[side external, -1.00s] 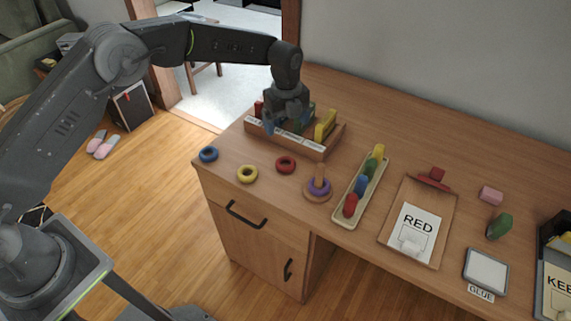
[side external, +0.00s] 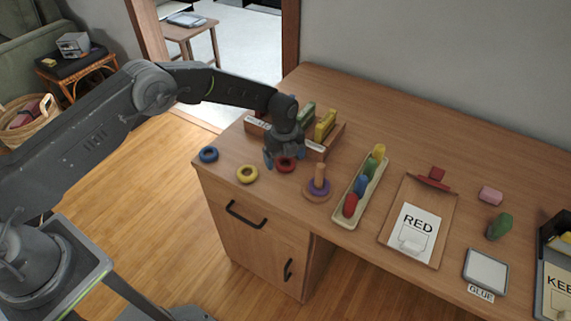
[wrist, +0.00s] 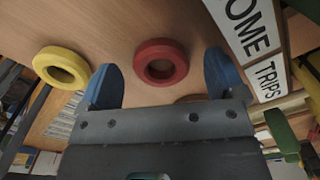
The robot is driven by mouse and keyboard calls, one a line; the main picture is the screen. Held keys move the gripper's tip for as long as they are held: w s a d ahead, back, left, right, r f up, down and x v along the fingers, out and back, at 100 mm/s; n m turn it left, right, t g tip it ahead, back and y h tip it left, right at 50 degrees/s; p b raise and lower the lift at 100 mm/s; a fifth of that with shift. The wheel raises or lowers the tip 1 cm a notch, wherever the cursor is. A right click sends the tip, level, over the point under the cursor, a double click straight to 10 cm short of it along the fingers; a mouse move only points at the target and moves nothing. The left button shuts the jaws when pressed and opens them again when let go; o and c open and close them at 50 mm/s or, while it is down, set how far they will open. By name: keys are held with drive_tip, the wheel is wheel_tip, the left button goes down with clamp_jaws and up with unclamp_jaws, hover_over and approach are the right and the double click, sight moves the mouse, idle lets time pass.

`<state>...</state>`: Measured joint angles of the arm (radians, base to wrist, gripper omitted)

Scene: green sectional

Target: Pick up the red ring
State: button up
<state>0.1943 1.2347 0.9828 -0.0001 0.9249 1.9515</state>
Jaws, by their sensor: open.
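The red ring (side external: 286,165) lies flat on the desk between the yellow ring and the peg stand, partly covered by my gripper in the side view. In the wrist view the red ring (wrist: 161,50) shows whole, ahead of and between the two blue fingertips. My gripper (side external: 284,158) is just above the ring, pointing down. In the wrist view my gripper (wrist: 165,80) is open, its fingers spread wider than the ring, with nothing held. I cannot tell the exact height of the fingertips over the desk.
A yellow ring (side external: 247,174) and a blue ring (side external: 208,154) lie to the left. A peg stand with a purple ring (side external: 318,186) stands close on the right. A labelled wooden sorter (side external: 314,148) is behind. A tray of coloured pegs (side external: 341,220) lies farther right.

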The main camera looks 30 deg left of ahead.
drive_tip(key=shift+f, duration=0.55)
drive_tip(key=c, duration=1)
